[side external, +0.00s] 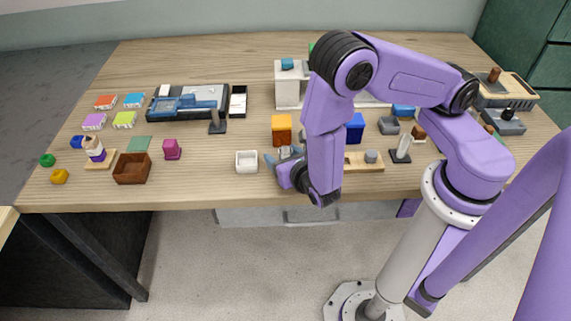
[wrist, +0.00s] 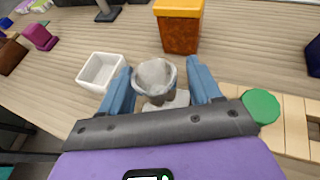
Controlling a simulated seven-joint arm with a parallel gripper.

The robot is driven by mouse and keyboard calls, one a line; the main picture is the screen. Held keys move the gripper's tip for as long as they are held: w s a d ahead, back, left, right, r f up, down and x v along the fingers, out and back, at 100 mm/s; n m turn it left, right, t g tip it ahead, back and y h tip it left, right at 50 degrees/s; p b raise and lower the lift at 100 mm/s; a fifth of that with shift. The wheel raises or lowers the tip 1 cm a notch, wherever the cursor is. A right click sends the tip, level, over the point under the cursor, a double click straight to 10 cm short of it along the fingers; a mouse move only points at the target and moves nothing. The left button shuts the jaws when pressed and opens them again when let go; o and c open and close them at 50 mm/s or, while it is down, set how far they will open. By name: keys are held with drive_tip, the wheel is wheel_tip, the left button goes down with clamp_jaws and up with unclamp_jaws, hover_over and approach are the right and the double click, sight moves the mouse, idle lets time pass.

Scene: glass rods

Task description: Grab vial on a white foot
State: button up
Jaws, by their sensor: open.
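The vial (wrist: 155,76) is a grey, see-through cup in the middle of the wrist view. Its white foot (wrist: 180,99) shows partly below it; the gripper body hides the rest. My gripper (wrist: 160,80) is open, with one blue finger to the left of the vial and one to the right. The vial appears between the fingers, and I cannot tell whether either touches it. In the side external view my gripper (side external: 284,158) is low at the table's front edge, and the vial is hard to make out there.
A small white open box (side external: 246,161) is just left of my gripper. An orange-topped brown container (side external: 282,130) stands behind. A wooden board (side external: 364,161) lies to the right, with a green disc (wrist: 261,106) near the fingers. A magenta block (side external: 172,149) is farther left.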

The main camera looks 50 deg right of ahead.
drive_tip(key=shift+w+d+f, duration=0.1)
drive_tip(key=shift+w, duration=0.15)
drive_tip(key=c, duration=1)
drive_tip(key=shift+c, duration=0.2)
